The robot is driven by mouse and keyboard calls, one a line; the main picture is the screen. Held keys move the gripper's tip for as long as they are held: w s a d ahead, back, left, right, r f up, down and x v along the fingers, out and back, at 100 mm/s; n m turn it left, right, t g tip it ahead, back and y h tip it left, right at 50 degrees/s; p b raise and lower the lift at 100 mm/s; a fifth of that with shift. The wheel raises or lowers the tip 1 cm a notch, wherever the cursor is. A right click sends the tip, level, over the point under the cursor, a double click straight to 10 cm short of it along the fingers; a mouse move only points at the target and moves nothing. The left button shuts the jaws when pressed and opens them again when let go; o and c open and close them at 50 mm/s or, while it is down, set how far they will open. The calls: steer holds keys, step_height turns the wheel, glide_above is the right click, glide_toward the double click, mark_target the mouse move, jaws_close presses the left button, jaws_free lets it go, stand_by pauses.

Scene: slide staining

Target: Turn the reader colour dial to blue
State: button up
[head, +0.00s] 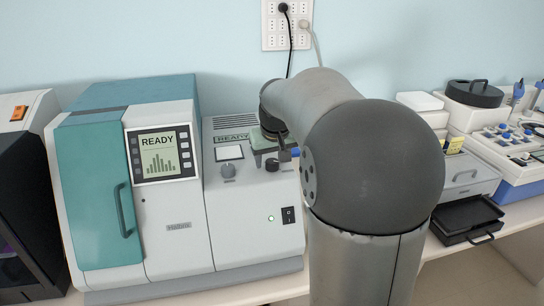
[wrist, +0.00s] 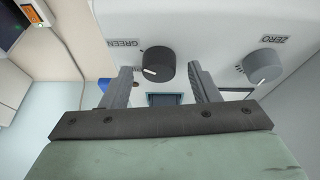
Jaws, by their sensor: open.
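The reader (head: 178,225) is a white and teal machine with a READY screen. Its black colour dial (wrist: 158,63) has a white mark toward its lower left in the wrist view, with an upside-down GREEN label at its upper left. In the head view the dial (head: 272,164) shows just below my gripper. My gripper (wrist: 161,70) is open and empty. Its fingertips appear on either side of the dial, with a gap at each side; I cannot tell their exact depth. No BLUE label is readable.
A grey ZERO knob (wrist: 262,66) sits to the right of the dial in the wrist view. A black power switch (head: 289,215) is on the reader's front. A black tray (head: 467,219) and a blue-white device (head: 515,160) stand at the right.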

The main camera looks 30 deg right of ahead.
steer(key=shift+f, duration=0.2)
steer(key=shift+c, duration=0.3)
steer(key=c, duration=0.9)
